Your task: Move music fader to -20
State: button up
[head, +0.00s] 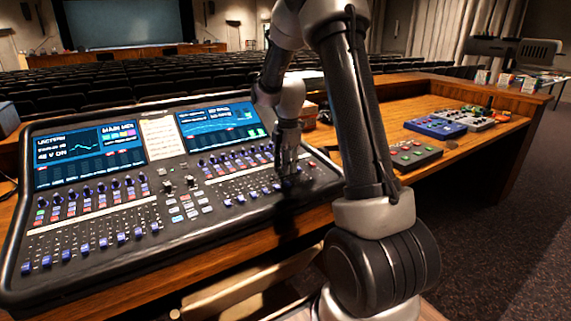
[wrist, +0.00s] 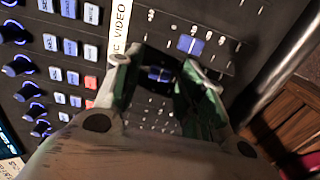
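The mixing desk (head: 105,235) has a row of blue-capped faders along its front. My gripper (head: 288,172) points down over the right-hand fader bank in the head view. In the wrist view, my gripper (wrist: 158,82) has its two fingers apart, with a blue fader cap (wrist: 159,74) showing in the gap between them. I cannot tell whether either finger touches the cap. The label strip (wrist: 121,25) reads "C VIDEO"; the rest is hidden by a finger, and the cap appears in line with the partly hidden label. Another blue cap (wrist: 190,45) lies beside the fingers.
Lit screens (head: 90,155) stand at the back of the desk. Knobs and buttons (wrist: 70,75) lie beside the label strip. A grey box with coloured buttons (head: 412,154) and a blue box (head: 435,128) sit on the wooden table to the right.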

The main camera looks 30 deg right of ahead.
aim_at(291, 177)
grip_shut()
jog(key=shift+s+f, duration=0.2)
jog(key=shift+s, duration=1.65)
jog(key=shift+o, duration=1.2)
grip_release()
jog(key=shift+r, duration=0.15)
notch_tip(291, 177, up, 12)
jog(key=s, duration=0.1)
jog(key=shift+s+d+f, duration=0.1)
jog(key=shift+f, duration=0.1)
